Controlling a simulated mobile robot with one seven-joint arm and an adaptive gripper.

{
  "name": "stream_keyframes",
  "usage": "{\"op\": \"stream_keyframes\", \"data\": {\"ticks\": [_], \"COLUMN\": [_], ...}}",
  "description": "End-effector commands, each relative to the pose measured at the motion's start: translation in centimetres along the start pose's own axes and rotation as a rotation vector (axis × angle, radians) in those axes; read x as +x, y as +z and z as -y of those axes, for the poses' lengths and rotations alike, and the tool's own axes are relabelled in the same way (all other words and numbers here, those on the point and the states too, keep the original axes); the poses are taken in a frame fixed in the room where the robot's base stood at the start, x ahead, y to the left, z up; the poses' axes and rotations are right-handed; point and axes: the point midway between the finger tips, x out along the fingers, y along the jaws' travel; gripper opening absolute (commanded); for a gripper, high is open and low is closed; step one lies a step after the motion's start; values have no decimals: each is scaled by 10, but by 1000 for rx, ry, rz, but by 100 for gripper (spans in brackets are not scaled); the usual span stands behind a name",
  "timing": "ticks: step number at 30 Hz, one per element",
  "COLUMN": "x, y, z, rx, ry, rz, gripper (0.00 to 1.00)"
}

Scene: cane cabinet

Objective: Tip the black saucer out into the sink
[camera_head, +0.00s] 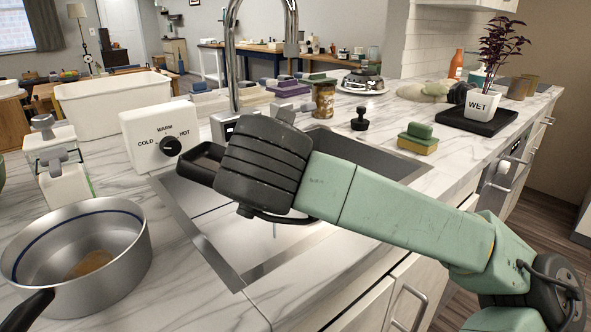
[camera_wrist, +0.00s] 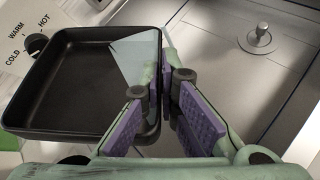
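The black saucer (camera_wrist: 75,90) is a square, shallow tray. In the wrist view it fills the upper left, with a pale bluish patch in its far right corner; I cannot tell whether that is water or a reflection. My gripper (camera_wrist: 160,88) is shut on the saucer's right rim. In the head view the saucer (camera_head: 200,160) juts out left of my wrist, above the sink's left side, and looks near level; my wrist hides the fingers and most of it. The sink (camera_head: 382,160) is a steel basin below; its drain (camera_wrist: 260,38) shows in the wrist view.
A white temperature dial box (camera_head: 150,150) stands close behind the saucer, with the faucet (camera_head: 233,70) behind the sink. A metal pot (camera_head: 125,250) sits at front left. A potted plant marked WET (camera_head: 482,106) stands on a black tray (camera_head: 450,118) at right.

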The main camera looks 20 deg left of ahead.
Motion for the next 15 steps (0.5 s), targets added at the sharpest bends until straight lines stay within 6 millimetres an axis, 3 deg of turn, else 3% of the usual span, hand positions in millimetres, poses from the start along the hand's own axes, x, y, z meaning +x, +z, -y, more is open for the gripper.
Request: {"op": "stream_keyframes", "data": {"ticks": [15], "x": [0], "y": [7], "z": [4], "rx": [48], "ry": [20], "rz": [-28], "gripper": [0]}}
